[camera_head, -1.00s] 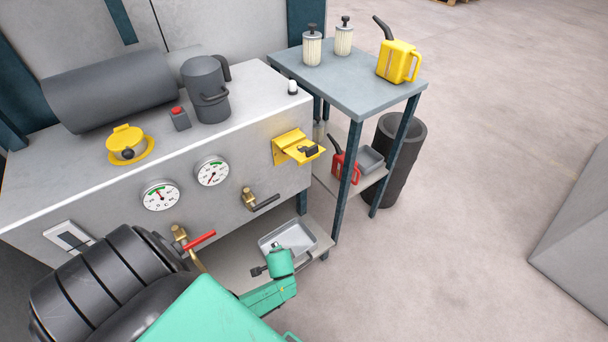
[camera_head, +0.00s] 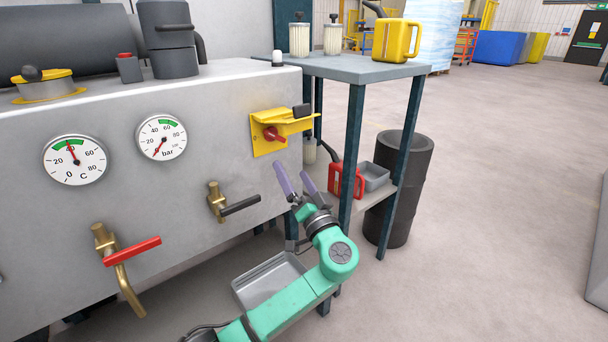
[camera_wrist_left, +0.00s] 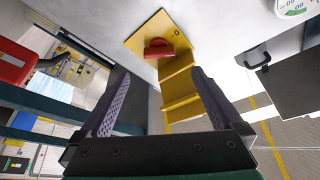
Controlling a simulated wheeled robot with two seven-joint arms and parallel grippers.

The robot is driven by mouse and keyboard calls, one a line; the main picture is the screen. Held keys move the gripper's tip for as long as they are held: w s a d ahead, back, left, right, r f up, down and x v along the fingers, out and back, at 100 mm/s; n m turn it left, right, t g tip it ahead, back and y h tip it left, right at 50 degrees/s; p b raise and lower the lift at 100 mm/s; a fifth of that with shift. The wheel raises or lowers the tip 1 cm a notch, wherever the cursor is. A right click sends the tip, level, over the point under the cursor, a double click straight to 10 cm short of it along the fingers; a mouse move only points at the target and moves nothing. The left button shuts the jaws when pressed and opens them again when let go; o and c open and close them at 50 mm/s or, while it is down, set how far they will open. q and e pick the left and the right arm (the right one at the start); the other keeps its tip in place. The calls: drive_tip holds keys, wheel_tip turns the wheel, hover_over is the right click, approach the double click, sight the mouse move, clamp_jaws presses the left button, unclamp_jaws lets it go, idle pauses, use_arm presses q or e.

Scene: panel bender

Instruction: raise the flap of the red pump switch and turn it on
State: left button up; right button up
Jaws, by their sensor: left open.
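The pump switch is a yellow plate on the machine's front, with a red knob (camera_head: 274,133) on it. Its yellow flap (camera_head: 294,125) stands out from the plate above the knob, with a black piece on it. The knob is uncovered from my side. In the left wrist view the red knob (camera_wrist_left: 158,49) and the stepped yellow flap (camera_wrist_left: 182,90) show ahead, between the fingers. My left gripper (camera_head: 292,170) is open and empty, just below and in front of the switch, apart from it. It also shows in the left wrist view (camera_wrist_left: 160,78). My right gripper is not in view.
Two gauges (camera_head: 75,160) and valves with red (camera_head: 132,251) and black handles are left of the switch. A side table (camera_head: 345,69) with filters and a yellow can (camera_head: 397,40) stands right, a red can (camera_head: 346,181) on its lower shelf. A grey tray (camera_head: 270,284) is below.

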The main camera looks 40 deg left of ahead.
sight(274, 136)
use_arm(q)
drive_tip(key=b+x, duration=0.1)
drive_tip(key=x, duration=1.1)
drive_tip(key=shift+w+a, duration=0.2)
drive_tip(key=shift+a, duration=0.05)
drive_tip(key=c, duration=1.2)
